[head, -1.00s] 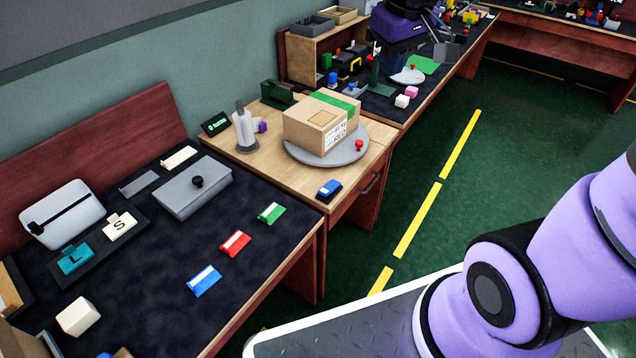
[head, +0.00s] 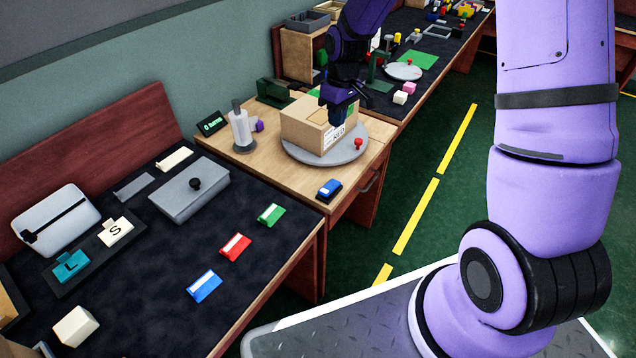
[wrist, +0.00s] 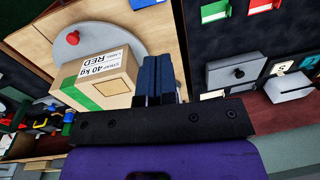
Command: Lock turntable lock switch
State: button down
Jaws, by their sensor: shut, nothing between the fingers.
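The grey round turntable (head: 300,155) lies on the wooden table section, with a cardboard box on it. A red knob (head: 358,143) stands at its right rim and also shows in the wrist view (wrist: 73,38). A blue switch-like block (head: 329,188) on a dark base sits at the table's front edge; I cannot tell which of these is the lock switch. My gripper (head: 340,119) is shut and empty, above the box and near the red knob in the head view, apart from the knob. Its closed fingers show in the wrist view (wrist: 156,62).
The cardboard box (head: 305,130) stands close to my gripper. A white roll holder (head: 242,130) is left of the turntable. The dark table holds a grey lidded box (head: 190,190) and green, red and blue (head: 204,286) blocks.

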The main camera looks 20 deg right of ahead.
jog(key=n+g+y, duration=0.1)
send_over(319, 191)
jog(key=w+d, duration=0.2)
jog(key=d, duration=0.1)
jog(key=w+d+x, duration=0.1)
jog(key=d+x, duration=0.1)
jog(key=x, duration=0.8)
jog(key=shift+w+a+f, duration=0.2)
jog(key=shift+a, duration=0.1)
jog(key=x, duration=1.4)
jog(key=shift+w, duration=0.1)
